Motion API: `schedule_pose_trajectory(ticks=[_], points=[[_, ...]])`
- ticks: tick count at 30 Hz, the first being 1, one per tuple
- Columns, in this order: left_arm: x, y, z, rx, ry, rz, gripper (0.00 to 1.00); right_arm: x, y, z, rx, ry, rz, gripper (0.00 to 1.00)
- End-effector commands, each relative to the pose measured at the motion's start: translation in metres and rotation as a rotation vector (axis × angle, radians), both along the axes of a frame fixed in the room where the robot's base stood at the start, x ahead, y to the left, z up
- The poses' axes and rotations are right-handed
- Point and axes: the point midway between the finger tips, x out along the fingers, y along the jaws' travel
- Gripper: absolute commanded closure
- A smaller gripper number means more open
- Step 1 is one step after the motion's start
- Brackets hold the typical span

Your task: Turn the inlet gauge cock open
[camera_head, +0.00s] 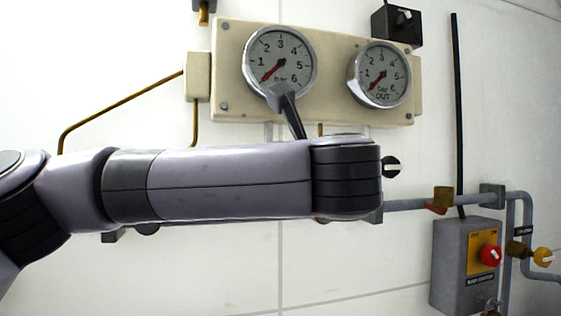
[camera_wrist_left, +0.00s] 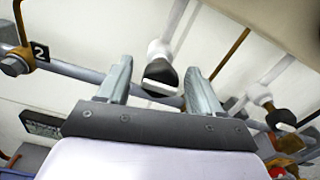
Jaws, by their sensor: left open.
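The inlet gauge (camera_head: 279,60) is the left dial on the beige panel (camera_head: 330,60); its red needle points to the lower left. In the left wrist view, a gauge cock with a white body and black handle (camera_wrist_left: 160,73) shows between the spread fingers of my left gripper (camera_wrist_left: 158,80). The fingers are open with a gap on each side; I cannot tell whether the cock is fully within their reach. In the head view my left arm hides this cock and the gripper. A second black-handled cock (camera_wrist_left: 281,118) is to the right; it also shows in the head view (camera_head: 392,168).
The right dial, marked OUT (camera_head: 379,76), is on the same panel. A grey pipe (camera_head: 415,203) runs along the wall below. A number 2 tag (camera_wrist_left: 40,52) is left in the wrist view.

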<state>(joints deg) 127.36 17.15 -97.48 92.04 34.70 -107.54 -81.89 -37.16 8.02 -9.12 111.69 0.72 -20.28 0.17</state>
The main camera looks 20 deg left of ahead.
Motion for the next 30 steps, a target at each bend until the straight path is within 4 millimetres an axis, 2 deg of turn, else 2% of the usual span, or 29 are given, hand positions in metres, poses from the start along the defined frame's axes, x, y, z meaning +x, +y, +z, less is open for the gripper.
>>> schedule_pose_trajectory(ticks=[7, 8, 12, 13, 23, 30], points=[[0.001, 0.001, -0.001, 0.000, 0.000, 0.000, 0.35, 0.000, 0.000, 0.000, 0.000, 0.001, 0.000, 0.57], [0.001, 0.001, -0.001, 0.000, 0.000, 0.000, 0.41, 0.000, 0.000, 0.000, 0.000, 0.001, 0.000, 0.57], [0.001, 0.001, 0.000, 0.000, 0.000, 0.000, 0.87, 0.000, 0.000, 0.000, 0.000, 0.001, 0.000, 0.57], [0.001, 0.001, 0.000, 0.000, 0.000, 0.000, 0.91, 0.000, 0.000, 0.000, 0.000, 0.001, 0.000, 0.57], [0.001, 0.001, -0.002, -0.030, -0.019, 0.001, 0.91, -0.001, 0.000, -0.006, 0.000, 0.001, 0.000, 0.57], [0.001, 0.001, -0.005, -0.144, -0.095, 0.000, 0.91, -0.001, 0.000, -0.023, 0.000, 0.001, 0.000, 0.57]])
